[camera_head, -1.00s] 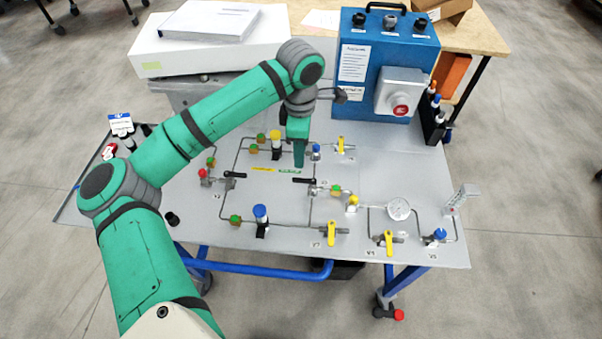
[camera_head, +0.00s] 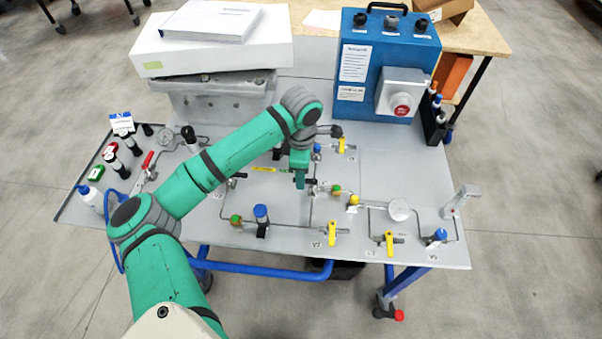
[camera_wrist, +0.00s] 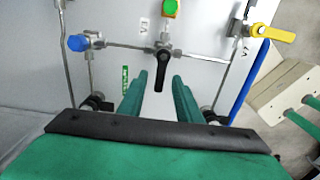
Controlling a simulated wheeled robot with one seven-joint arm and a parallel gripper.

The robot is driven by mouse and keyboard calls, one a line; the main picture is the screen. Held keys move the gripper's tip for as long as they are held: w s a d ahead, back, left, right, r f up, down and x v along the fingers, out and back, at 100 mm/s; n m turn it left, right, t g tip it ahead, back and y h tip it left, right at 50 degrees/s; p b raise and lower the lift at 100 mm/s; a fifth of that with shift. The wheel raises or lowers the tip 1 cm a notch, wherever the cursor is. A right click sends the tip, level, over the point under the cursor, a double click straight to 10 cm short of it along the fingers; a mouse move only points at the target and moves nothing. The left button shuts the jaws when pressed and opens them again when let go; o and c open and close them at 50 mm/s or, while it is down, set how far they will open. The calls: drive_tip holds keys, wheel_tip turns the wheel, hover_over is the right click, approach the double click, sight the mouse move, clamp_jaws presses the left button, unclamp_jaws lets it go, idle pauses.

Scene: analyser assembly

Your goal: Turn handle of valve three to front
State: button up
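A valve with a black lever handle (camera_wrist: 161,68) shows in the wrist view, its lever pointing down the picture toward my gripper. Its number cannot be read. My gripper (camera_wrist: 158,78) is open, with its two green fingers apart on either side of the lever. The lever lies between the fingertips in the picture, with a gap on each side and no visible contact. In the head view my gripper (camera_head: 299,184) hangs over the panel (camera_head: 385,170) and hides most of this lever.
A green fitting (camera_wrist: 170,8), a blue knob (camera_wrist: 78,42) and a yellow lever (camera_wrist: 275,33) are close by in the wrist view. Pipes run between them. A round gauge (camera_head: 399,209) and a blue box (camera_head: 388,65) stand further off.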

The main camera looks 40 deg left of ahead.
clamp_jaws()
drive_tip(key=shift+s+n, duration=0.1)
drive_tip(key=shift+n, duration=0.2)
drive_tip(key=n, duration=0.1)
drive_tip(key=s+d+n, duration=0.1)
drive_tip(key=n, duration=0.1)
drive_tip(key=shift+n, duration=0.3)
drive_tip(key=n, duration=0.1)
drive_tip(key=d+n, duration=0.1)
drive_tip(key=n, duration=0.1)
drive_tip(key=shift+s+n, duration=0.2)
drive_tip(key=shift+n, duration=0.1)
drive_tip(key=n, duration=0.1)
drive_tip(key=d+n, duration=0.1)
drive_tip(key=n, duration=0.3)
drive_tip(key=shift+d, duration=0.35)
drive_tip(key=shift+w+d+n, duration=0.1)
drive_tip(key=shift+d+n, duration=0.15)
drive_tip(key=shift+n, duration=0.6)
drive_tip(key=shift+w+d+n, duration=0.1)
drive_tip(key=shift+d+n, duration=0.1)
drive_tip(key=shift+n, duration=0.7)
drive_tip(key=shift+w+d+n, duration=0.1)
drive_tip(key=shift+d+n, duration=0.15)
drive_tip(key=shift+n, duration=0.6)
